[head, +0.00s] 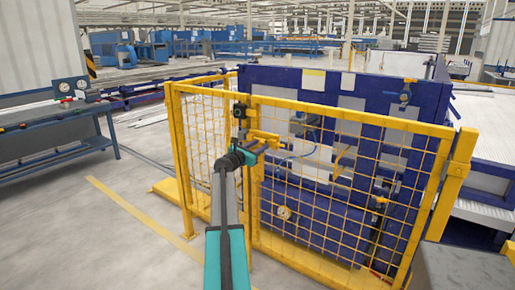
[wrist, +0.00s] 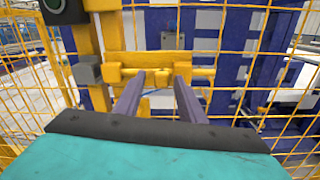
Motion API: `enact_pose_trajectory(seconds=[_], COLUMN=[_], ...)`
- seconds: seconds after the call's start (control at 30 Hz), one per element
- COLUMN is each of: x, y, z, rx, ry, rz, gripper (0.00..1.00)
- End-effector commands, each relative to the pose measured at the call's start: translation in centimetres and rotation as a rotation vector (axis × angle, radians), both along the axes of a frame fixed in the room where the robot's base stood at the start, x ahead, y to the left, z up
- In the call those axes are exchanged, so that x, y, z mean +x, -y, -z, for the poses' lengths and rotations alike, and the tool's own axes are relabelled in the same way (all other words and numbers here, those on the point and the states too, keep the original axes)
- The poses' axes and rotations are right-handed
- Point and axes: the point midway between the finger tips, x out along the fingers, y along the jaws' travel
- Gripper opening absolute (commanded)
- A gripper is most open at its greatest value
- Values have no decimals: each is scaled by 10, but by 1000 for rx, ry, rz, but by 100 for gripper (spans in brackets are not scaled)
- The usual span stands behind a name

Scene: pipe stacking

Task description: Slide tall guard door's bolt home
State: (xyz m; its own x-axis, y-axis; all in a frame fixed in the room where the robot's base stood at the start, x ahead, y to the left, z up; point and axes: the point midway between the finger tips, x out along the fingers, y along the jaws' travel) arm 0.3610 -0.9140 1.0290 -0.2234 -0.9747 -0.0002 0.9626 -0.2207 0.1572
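The tall guard door (head: 345,165) is a yellow-framed mesh panel and looks closed or nearly closed against its yellow post. Its yellow bolt (head: 264,137) sits at the post side; in the wrist view the bolt's rod (wrist: 205,73) runs level across a yellow bracket plate (wrist: 150,60). A small yellow knob (wrist: 162,80) hangs from the rod. My gripper (head: 257,148) points at the bolt from the front. In the wrist view its two purple-grey fingers (wrist: 161,78) are apart, one on each side of the knob, with gaps showing. I cannot tell how far the rod reaches into the post.
A grey block (wrist: 88,70) is on the post left of the bolt, and a dark box with a round button (head: 239,110) is above. Blue machinery (head: 310,85) stands behind the mesh. A blue workbench (head: 55,140) is at the left; open floor lies between.

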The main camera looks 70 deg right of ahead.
Motion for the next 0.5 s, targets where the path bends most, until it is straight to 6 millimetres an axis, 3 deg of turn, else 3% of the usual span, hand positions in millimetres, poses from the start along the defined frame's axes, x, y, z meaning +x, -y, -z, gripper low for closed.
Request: enact_pose_trajectory(seconds=[0.03,0.2,0.5], x=[0,0,6], y=[0,0,2], z=[0,0,-1], rx=[0,0,0], ry=[0,0,0], rz=[0,0,-2], gripper=[27,0,0])
